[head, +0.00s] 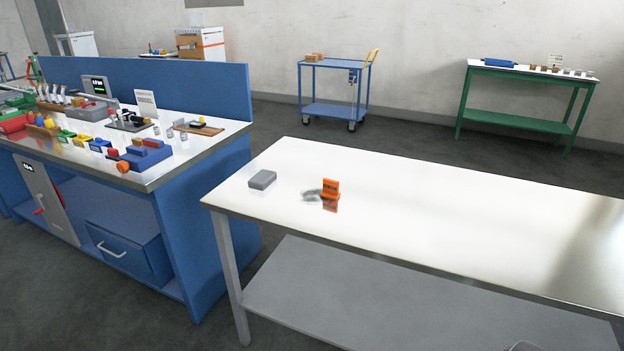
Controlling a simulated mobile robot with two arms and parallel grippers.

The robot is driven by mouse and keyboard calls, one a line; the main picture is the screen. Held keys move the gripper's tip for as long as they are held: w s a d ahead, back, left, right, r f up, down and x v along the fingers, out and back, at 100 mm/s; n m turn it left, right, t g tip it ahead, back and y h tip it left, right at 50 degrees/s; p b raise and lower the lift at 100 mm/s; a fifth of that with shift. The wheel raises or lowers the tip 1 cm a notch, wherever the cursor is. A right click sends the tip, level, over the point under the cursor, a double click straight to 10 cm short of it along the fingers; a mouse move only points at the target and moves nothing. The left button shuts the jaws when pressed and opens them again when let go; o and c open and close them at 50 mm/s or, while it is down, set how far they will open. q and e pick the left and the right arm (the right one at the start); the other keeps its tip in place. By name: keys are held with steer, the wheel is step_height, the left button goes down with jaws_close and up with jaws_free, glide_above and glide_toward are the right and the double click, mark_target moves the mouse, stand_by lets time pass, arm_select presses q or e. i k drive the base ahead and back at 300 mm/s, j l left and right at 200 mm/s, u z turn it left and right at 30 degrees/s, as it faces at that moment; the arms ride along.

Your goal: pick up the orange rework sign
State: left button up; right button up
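A small orange sign (330,189) with dark marking stands upright near the left end of the white-topped table (440,225). The marking is too small to read. Its reflection shows in the shiny table top just below it. Neither of my grippers is in the head view, and nothing touches the sign.
A grey block (262,180) and a small clear or silvery item (311,195) lie left of the sign. A cluttered blue workbench (205,185) stands to the left across a narrow gap. The table's right side is bare. A blue cart (335,108) and green table (520,122) stand behind.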

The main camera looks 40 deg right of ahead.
mark_target(330, 186)
steer(key=i+j+z, duration=0.1)
steer(key=i+z, duration=0.35)
steer(key=i+j+z, duration=0.15)
steer(key=z, duration=0.3)
steer(key=i+j+z, duration=0.45)
steer(key=k+l, duration=0.1)
